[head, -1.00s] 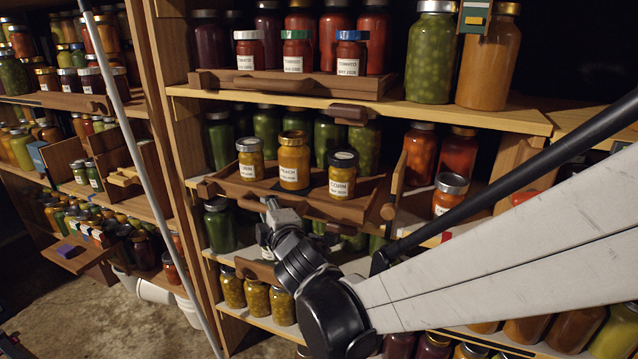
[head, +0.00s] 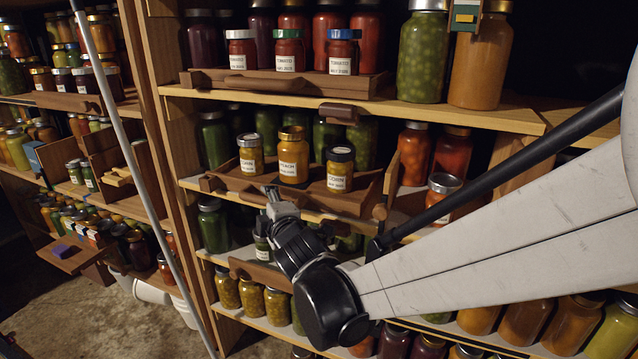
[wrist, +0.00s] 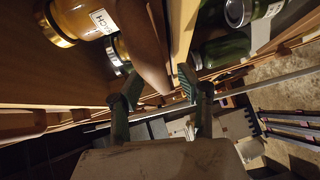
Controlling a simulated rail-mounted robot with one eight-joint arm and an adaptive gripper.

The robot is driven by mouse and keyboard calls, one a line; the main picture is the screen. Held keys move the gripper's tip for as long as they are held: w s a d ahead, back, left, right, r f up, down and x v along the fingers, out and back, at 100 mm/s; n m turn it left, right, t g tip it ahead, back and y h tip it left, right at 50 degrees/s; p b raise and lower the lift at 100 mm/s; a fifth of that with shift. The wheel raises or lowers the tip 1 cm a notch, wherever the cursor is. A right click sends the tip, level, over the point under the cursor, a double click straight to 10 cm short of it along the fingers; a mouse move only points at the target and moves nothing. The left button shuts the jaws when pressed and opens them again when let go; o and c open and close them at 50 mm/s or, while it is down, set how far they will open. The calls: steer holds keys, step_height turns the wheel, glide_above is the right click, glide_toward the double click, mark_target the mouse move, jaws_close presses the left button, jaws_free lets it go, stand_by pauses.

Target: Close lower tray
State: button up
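The lower tray (head: 228,187) is a brown wooden tray on the middle shelf. It carries two corn jars and a peach jar (head: 293,158), all upright. Its front still juts out past the shelf edge. My gripper (head: 272,196) is at the tray's front, below the peach jar, and hides part of it. In the wrist view the gripper's two fingers (wrist: 157,92) are apart, with a brown wooden piece (wrist: 146,50), seemingly the tray's front, just beyond and between them. I cannot tell whether they touch it.
An upper tray (head: 290,85) with tomato jars sits on the shelf above. Large jars stand behind and beside the lower tray. A lower shelf with jars (head: 250,298) lies beneath my gripper. A pale pole (head: 130,150) runs down at the left.

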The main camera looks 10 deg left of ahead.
steer(key=v, duration=1.1)
steer(key=shift+s+d, duration=0.15)
steer(key=shift+s, duration=0.1)
